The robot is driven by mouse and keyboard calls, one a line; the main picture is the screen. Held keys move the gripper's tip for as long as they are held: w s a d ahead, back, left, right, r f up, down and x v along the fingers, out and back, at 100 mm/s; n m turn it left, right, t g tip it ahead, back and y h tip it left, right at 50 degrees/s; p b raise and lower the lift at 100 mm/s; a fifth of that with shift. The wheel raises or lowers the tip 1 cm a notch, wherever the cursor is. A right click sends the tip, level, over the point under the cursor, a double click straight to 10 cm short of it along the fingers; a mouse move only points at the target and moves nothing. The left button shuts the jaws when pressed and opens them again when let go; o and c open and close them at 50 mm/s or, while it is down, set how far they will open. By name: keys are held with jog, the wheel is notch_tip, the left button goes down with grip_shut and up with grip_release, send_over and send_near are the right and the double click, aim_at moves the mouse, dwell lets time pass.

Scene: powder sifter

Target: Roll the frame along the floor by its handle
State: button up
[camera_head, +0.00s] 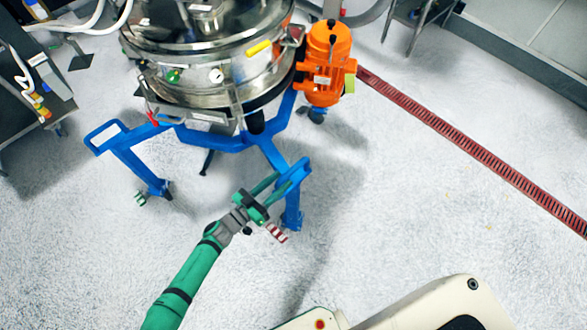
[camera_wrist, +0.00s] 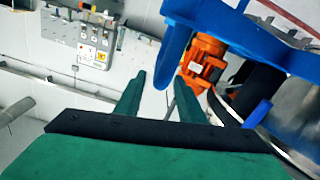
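The blue frame (camera_head: 235,142) stands on the pale floor and carries the round steel sifter (camera_head: 215,70). It has a blue loop handle at its near right (camera_head: 298,172) and another at its left (camera_head: 104,136). My gripper (camera_head: 279,183) is at the near right handle, with its green fingers pointing toward it. In the wrist view, my gripper (camera_wrist: 160,80) has its fingers apart, and a blue handle bar (camera_wrist: 174,58) reaches down into the gap between the fingertips. A gap shows beside the left finger. I cannot tell whether the right finger touches the bar.
An orange motor (camera_head: 326,62) is mounted at the sifter's right. A red floor grate (camera_head: 470,145) runs diagonally at right. A dark cabinet (camera_head: 30,100) stands at left, and a metal stand (camera_head: 420,22) at the top. The floor right of the frame is clear.

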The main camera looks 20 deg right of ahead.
aim_at(305, 160)
jog(key=x, duration=0.7)
jog(key=shift+d, duration=0.1)
grip_shut()
